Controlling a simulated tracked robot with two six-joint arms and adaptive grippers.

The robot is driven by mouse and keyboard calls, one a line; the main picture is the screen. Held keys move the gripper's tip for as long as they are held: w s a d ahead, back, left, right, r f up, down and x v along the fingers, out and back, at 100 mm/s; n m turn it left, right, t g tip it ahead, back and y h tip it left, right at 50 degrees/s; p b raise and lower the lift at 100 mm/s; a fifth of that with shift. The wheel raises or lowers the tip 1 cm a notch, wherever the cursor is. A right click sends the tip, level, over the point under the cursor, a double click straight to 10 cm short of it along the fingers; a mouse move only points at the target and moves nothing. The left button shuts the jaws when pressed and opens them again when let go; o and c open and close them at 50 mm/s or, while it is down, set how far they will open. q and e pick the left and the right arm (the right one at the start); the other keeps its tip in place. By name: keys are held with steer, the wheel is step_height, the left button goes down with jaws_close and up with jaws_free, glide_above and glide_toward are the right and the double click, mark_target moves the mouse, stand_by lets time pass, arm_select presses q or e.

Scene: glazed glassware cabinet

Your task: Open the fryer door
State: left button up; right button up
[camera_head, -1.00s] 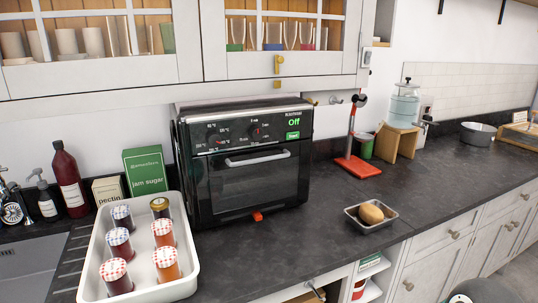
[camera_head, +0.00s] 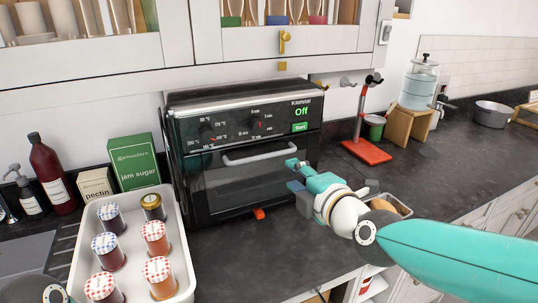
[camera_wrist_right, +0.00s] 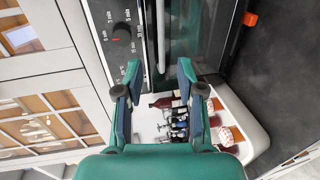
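The fryer (camera_head: 215,185) is a black countertop oven with a silver top edge, dials and a green display reading "Off". Its glass door is shut. The silver bar handle (camera_head: 255,156) runs across the top of the door. My right gripper (camera_head: 293,172) is in front of the door's right part, close to the handle's right end and a little below it. In the right wrist view the handle (camera_wrist_right: 160,38) lies ahead, in line with the gap between the two open fingers (camera_wrist_right: 160,68). I cannot tell contact. My left gripper is out of view.
A white tray (camera_head: 182,235) of jars stands left of the fryer, with a jam sugar box (camera_head: 134,163) behind. A red-based stand (camera_head: 367,152) is to the right. A small metal tin (camera_head: 402,207) is partly hidden by my right arm. The cabinet (camera_head: 290,45) hangs above.

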mark_target(268, 156)
steer(key=x, duration=1)
steer(key=p+x, duration=0.1)
steer(key=x, duration=0.4)
steer(key=shift+w+d+f, duration=0.2)
steer(key=shift+d+f, duration=0.05)
jaws_close()
steer(key=shift+f, duration=0.1)
